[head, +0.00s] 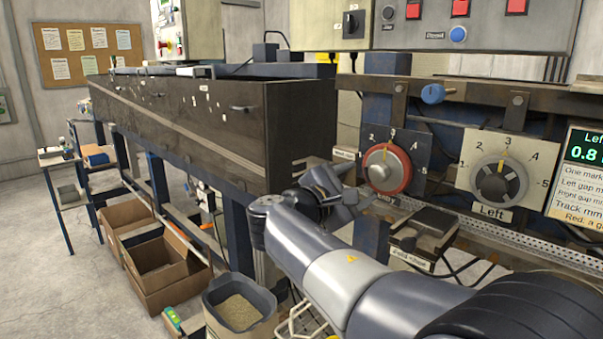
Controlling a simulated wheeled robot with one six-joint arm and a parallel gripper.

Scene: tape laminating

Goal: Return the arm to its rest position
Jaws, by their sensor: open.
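My gripper (335,190) is in the middle of the head view, at the end of my grey arm. It is dark, and its fingers are open and apart with nothing visible between them. It appears in front of and to the left of the red-rimmed dial (387,168) on the machine; I cannot tell the exact gap. A second, grey dial (499,180) labelled "Left" is farther right. My arm reaches in from the lower right and hides part of the machine's lower front.
A long dark machine housing (190,120) runs to the back left. Open cardboard boxes (160,262) and a grey bin (240,310) stand on the floor below. A control panel (440,22) with red switches is above, and a display (580,170) is at the right edge.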

